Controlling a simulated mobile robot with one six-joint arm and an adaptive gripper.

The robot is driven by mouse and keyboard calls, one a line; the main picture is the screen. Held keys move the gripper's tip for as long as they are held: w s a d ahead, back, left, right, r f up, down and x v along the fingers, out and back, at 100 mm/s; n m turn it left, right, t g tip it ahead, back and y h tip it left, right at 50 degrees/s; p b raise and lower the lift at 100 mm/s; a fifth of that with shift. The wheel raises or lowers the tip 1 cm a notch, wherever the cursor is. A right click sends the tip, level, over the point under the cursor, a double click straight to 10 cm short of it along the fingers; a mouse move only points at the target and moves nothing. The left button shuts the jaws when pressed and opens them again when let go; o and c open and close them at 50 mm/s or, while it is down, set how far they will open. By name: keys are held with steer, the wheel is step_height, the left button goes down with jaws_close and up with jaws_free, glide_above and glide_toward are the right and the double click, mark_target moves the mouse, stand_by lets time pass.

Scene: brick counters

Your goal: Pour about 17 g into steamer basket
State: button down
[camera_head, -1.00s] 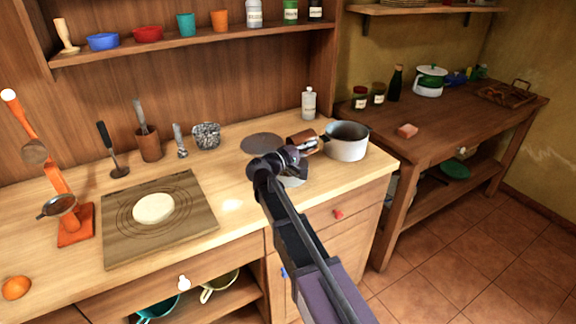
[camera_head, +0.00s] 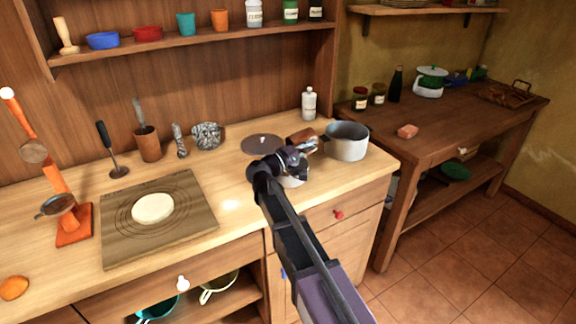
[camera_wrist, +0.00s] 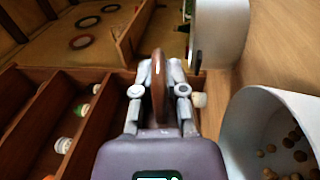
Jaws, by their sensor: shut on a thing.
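My gripper (camera_head: 292,158) is above the right part of the wooden counter. In the wrist view my gripper (camera_wrist: 160,75) is shut on a brown vessel (camera_wrist: 158,98), seen edge-on. The brown vessel (camera_head: 299,136) shows partly behind the gripper in the head view; its contents are hidden. A pale vessel (camera_head: 293,182) sits below the gripper, mostly covered by it. In the wrist view a white vessel (camera_wrist: 240,135) at lower right has several small brown balls (camera_wrist: 290,155) inside. I cannot tell for certain which vessel is the steamer basket.
A grey-white pot (camera_head: 346,147) stands right of the gripper, near the counter's right end. A flat grey lid (camera_head: 262,145) lies left of it. A white bottle (camera_head: 309,104) stands behind. A board with dough (camera_head: 152,208) lies left. The counter's front middle is clear.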

steer(key=shift+r, duration=0.15)
steer(key=shift+d+p, duration=0.1)
steer(key=shift+p, duration=0.55)
steer(key=shift+w+d+g+y+p, duration=0.15)
steer(key=shift+g+y+p, duration=0.35)
steer(key=shift+y+p, duration=0.3)
steer(key=shift+w+d+f+g+y+p, duration=0.15)
steer(key=shift+f+g+y+p, duration=0.3)
steer(key=shift+p, duration=0.25)
steer(key=shift+f, duration=0.35)
